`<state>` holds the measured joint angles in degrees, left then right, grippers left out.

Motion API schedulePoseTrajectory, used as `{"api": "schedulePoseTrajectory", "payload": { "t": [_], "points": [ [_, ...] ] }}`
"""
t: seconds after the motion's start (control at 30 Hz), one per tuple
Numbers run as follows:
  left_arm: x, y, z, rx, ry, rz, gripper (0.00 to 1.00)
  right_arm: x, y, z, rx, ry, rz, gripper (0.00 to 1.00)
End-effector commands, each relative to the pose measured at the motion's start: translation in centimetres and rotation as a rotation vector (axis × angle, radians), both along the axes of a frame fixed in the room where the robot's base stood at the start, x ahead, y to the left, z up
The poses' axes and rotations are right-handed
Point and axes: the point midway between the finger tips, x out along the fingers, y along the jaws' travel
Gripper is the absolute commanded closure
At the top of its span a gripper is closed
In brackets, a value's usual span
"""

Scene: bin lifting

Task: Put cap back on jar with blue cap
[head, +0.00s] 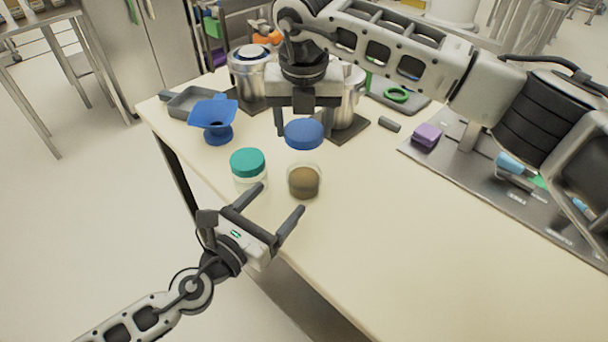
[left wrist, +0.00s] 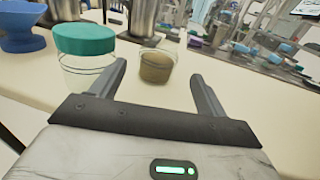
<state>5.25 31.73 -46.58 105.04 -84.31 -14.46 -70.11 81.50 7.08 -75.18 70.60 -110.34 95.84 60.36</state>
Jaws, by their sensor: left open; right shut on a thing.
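The blue cap (head: 304,133) is held by my right gripper (head: 304,128), which comes down from above and is shut on it. My left gripper (head: 277,204) is open and empty at the table's front edge, in front of the jar. The cap and my right gripper are not seen in the left wrist view.
A jar with a teal cap (head: 247,165) stands left of the open jar, close to my left gripper. A blue funnel (head: 214,119), a grey tray (head: 195,102) and metal canisters (head: 252,75) stand behind. A purple block (head: 427,135) lies right. The table's front right is clear.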

Motion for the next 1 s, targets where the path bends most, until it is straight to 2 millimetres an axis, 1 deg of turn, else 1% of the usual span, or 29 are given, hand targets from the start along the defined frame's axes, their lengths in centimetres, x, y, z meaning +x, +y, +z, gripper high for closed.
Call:
{"api": "schedulePoseTrajectory", "payload": {
  "t": [0.17,0.27,0.37,0.7,0.83,1.0],
  "points": [
    [0.2,-0.1,0.0,-0.004,0.001,0.001,0.25,0.0,0.0,0.0,0.001,0.000,0.001,0.59],
    [0.9,-0.5,0.1,-0.005,0.001,0.002,0.25,0.0,0.0,0.0,0.001,0.000,0.002,0.59],
    [2.0,-1.3,0.1,-0.007,0.001,0.001,0.25,0.0,0.0,0.0,0.001,0.000,0.002,0.59],
    [7.4,-5.0,0.1,-0.007,0.002,0.001,0.25,0.0,0.0,0.0,0.002,0.000,0.003,0.59],
    [8.9,-5.9,0.1,-0.005,0.002,0.001,0.25,0.0,0.0,0.0,0.002,0.000,0.003,0.59],
    [9.8,-6.5,0.0,-0.006,0.003,0.001,0.25,0.0,0.0,0.0,0.002,0.000,0.003,0.59]
  ]
}}
